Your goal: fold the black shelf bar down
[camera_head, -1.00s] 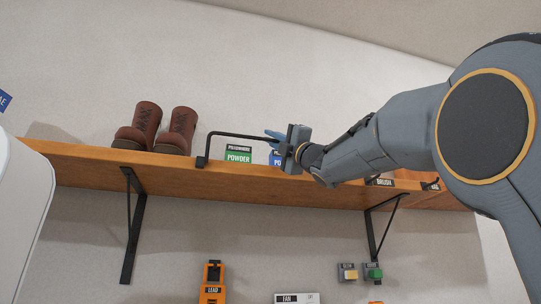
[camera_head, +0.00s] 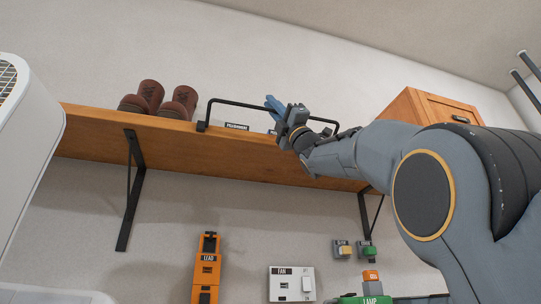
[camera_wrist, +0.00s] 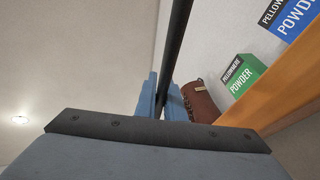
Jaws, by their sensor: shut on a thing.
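The black shelf bar (camera_head: 240,105) stands up along the front edge of the wooden shelf (camera_head: 200,148), with its feet at the edge. My gripper (camera_head: 273,104) is at the middle of the bar's top rail, shut on it. In the wrist view the bar (camera_wrist: 174,45) runs between the two blue fingers (camera_wrist: 161,100). The gripper hides a short stretch of the rail in the head view.
Brown boots (camera_head: 178,104) stand on the shelf left of the bar. Behind it are a green powder box (camera_wrist: 242,80) and a blue one (camera_wrist: 293,17). A wooden cabinet (camera_head: 425,103) is at right. Wall switches, including a fan switch (camera_head: 291,284), are below.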

